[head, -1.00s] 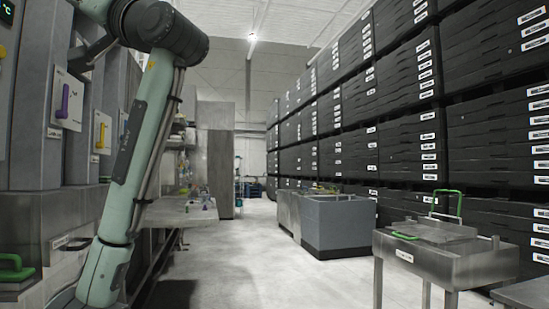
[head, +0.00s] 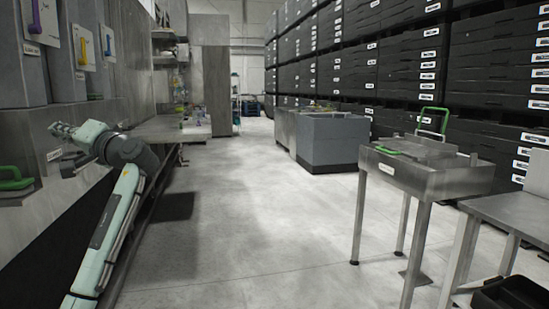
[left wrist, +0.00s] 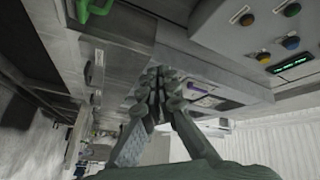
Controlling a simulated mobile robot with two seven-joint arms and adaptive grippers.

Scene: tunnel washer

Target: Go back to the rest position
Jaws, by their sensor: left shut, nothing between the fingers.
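My left gripper (head: 62,130) is in the head view at the left, beside the front of the grey machine (head: 75,112). Its fingers are shut and hold nothing. In the left wrist view the gripper's fingers (left wrist: 155,98) come together, with the machine beyond them. My left arm rises from the bottom left of the head view and bends at the elbow. My right gripper does not show in either view.
A green handle (head: 14,178) is on the machine at left. A steel table with a green-handled lid (head: 428,178) stands at right, near another steel table (head: 515,212). A grey bin (head: 335,143) stands further back. Black crates (head: 400,70) line the right. The middle floor is clear.

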